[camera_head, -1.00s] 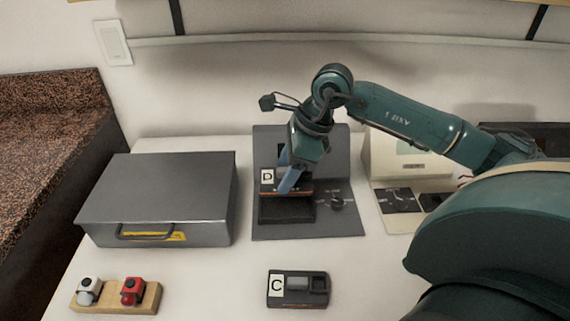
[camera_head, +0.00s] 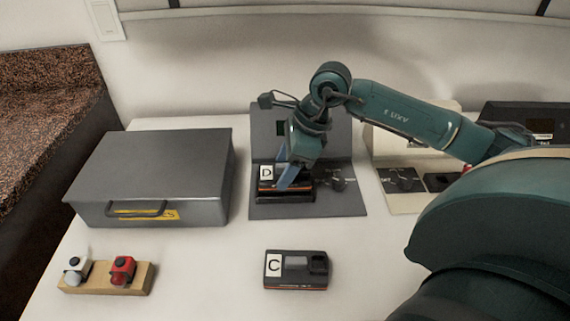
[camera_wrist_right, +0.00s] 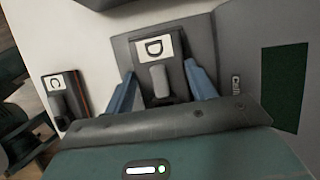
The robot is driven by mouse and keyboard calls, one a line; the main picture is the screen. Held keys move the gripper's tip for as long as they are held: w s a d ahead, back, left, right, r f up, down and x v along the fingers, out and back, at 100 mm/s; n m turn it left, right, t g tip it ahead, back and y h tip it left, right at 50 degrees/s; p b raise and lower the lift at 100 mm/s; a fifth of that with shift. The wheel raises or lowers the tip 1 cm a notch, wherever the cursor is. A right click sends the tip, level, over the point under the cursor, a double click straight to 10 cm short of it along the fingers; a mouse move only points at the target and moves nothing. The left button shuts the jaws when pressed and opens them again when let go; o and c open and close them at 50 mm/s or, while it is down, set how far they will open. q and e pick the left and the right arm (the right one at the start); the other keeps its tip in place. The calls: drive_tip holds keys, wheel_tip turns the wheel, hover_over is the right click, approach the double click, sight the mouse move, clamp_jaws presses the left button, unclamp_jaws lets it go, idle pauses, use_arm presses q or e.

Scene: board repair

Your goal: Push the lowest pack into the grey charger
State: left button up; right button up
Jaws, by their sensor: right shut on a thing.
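The grey charger (camera_head: 343,201) stands at the middle back of the table, with an upright back panel and a flat base. My right gripper (camera_head: 287,182) is shut on pack D (camera_head: 266,174), a dark pack with a white D label, at the charger's bay. In the right wrist view pack D (camera_wrist_right: 158,62) lies between the two blue fingers (camera_wrist_right: 160,92). I cannot tell how deep it sits in the bay. Pack C (camera_head: 297,270) lies flat on the table in front of the charger; it also shows in the right wrist view (camera_wrist_right: 62,98). My left gripper is not in view.
A grey metal case (camera_head: 155,170) with a front handle stands on the left. A wooden block (camera_head: 107,278) with a white and a red switch sits front left. A cream charger (camera_head: 404,203) stands to the right, partly behind my right arm. Table around pack C is clear.

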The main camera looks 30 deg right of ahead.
drive_tip(key=shift+r, duration=0.1)
idle(0.7)
drive_tip(key=shift+b, duration=0.3)
idle(0.7)
drive_tip(key=shift+f+b, duration=0.6)
drive_tip(key=shift+b, duration=0.1)
idle(0.7)
idle(0.3)
drive_tip(key=shift+f+b, duration=0.5)
idle(0.5)
drive_tip(key=o, duration=0.8)
